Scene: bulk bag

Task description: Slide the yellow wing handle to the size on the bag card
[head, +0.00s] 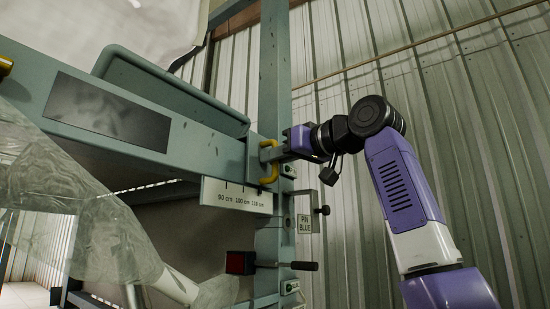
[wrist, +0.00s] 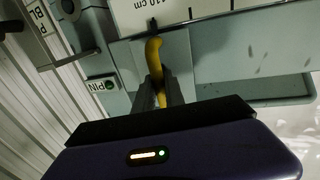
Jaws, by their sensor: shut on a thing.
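The yellow wing handle (head: 268,179) is at the right end of the blue-grey beam, beside the right end of the white scale plate (head: 237,196). The plate reads 90 cm, 100 cm and 110 cm, and the handle is nearest the 110 cm end. My gripper (head: 274,154) is shut on the handle from the right. In the wrist view the yellow handle (wrist: 154,58) stands between my two dark fingers (wrist: 161,96), with the end of the scale plate (wrist: 190,12) just beyond it. I cannot make out a readable bag card.
A blue-grey upright post (head: 273,75) stands behind the handle. Clear plastic sheeting (head: 100,235) hangs at left. A corrugated wall (head: 460,110) is behind.

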